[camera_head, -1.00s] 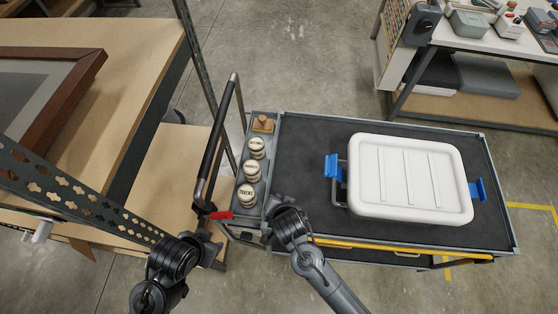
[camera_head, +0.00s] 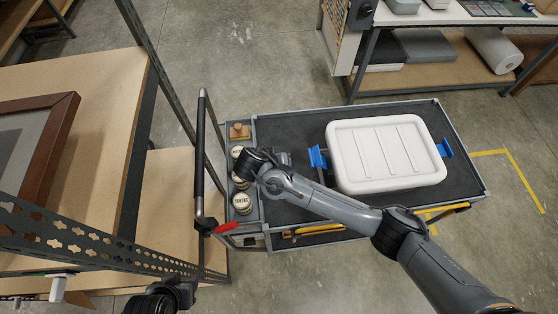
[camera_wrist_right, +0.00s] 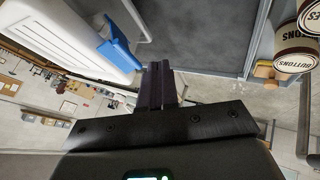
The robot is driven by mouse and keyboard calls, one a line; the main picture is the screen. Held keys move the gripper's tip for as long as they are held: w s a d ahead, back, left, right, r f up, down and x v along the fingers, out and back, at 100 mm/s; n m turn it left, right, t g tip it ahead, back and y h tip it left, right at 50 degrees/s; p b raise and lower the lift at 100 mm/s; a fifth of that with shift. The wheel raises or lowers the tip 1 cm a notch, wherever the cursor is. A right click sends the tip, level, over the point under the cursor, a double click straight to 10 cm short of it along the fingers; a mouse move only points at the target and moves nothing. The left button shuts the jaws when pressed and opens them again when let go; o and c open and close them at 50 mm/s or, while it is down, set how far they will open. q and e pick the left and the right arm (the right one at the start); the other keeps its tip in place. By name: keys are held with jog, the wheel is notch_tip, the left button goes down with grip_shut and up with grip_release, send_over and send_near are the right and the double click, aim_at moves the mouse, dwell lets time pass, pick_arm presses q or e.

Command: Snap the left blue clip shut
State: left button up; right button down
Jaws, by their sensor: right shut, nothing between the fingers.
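The white lidded box (camera_head: 378,178) sits on the cart's dark top. The left blue clip (camera_head: 317,157) sticks out from the box's left side. In the right wrist view the blue clip (camera_wrist_right: 121,55) shows beside the white box (camera_wrist_right: 72,30), angled away from its wall. My right gripper (camera_head: 284,158) is a short way left of this clip, apart from it. In the wrist view the right gripper (camera_wrist_right: 158,76) is shut and empty. My left gripper (camera_head: 183,291) is low at the bottom, away from the box; its fingers are unclear.
The right blue clip (camera_head: 444,148) is on the box's far side. Labelled tins (camera_head: 242,203) and a wooden block (camera_head: 239,131) stand in the cart's left tray, partly under my right arm. The cart handle (camera_head: 200,150) rises at left. Shelving with a frame (camera_head: 66,125) stands further left.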

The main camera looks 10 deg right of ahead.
aim_at(321, 160)
jog(key=w+d+f+p, duration=0.1)
jog(key=d+f, duration=0.2)
jog(key=d, duration=0.3)
jog(key=shift+d+p, duration=0.15)
jog(key=shift+p, duration=0.2)
jog(key=shift+f, duration=0.1)
jog(key=shift+w, duration=0.1)
